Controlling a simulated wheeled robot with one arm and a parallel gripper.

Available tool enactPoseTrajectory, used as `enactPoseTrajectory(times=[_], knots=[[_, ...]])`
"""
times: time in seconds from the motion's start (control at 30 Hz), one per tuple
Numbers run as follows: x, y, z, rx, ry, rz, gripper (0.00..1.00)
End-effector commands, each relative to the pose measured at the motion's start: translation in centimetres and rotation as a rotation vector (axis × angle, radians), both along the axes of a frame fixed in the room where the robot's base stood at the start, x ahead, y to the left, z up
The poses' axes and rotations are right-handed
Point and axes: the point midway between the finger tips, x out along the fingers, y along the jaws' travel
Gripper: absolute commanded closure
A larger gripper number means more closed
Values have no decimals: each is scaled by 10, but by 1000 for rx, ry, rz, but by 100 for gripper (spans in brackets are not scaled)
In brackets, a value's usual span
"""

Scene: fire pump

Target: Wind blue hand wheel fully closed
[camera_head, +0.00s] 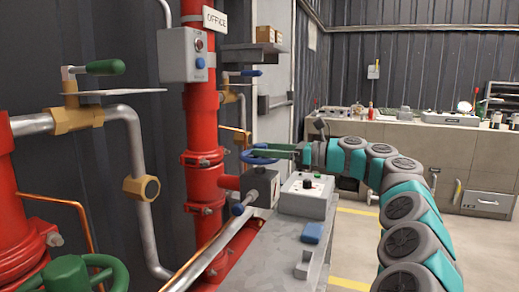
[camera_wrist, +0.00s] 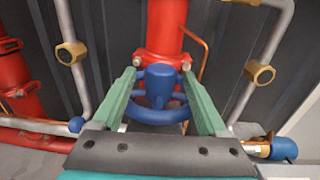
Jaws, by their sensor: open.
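The blue hand wheel (camera_head: 258,157) sits on a grey valve block beside the red riser pipe in the head view. In the wrist view the blue hand wheel (camera_wrist: 158,98) shows its rim and raised central hub, between my fingers. My gripper (camera_head: 275,151) reaches in from the right, with its green fingers at the wheel. In the wrist view my gripper (camera_wrist: 160,82) is open, one finger on each side of the hub and over the rim. I cannot tell whether the fingers touch the wheel. The near rim is partly hidden by my gripper.
A red riser pipe (camera_head: 202,100) stands just behind the wheel. A control box (camera_head: 306,194) and a blue item (camera_head: 313,233) sit on the grey bench below my arm. A green hand wheel (camera_head: 85,275) is at lower left. Open floor (camera_head: 355,245) lies right of the bench.

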Motion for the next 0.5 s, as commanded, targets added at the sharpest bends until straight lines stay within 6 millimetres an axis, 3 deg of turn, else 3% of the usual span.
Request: enactPoseTrajectory(times=[0.2, 0.5], knots=[[8, 19, 0, 0, -1, -3, 24], [9, 22, 0, 0, -1, -3, 24]])
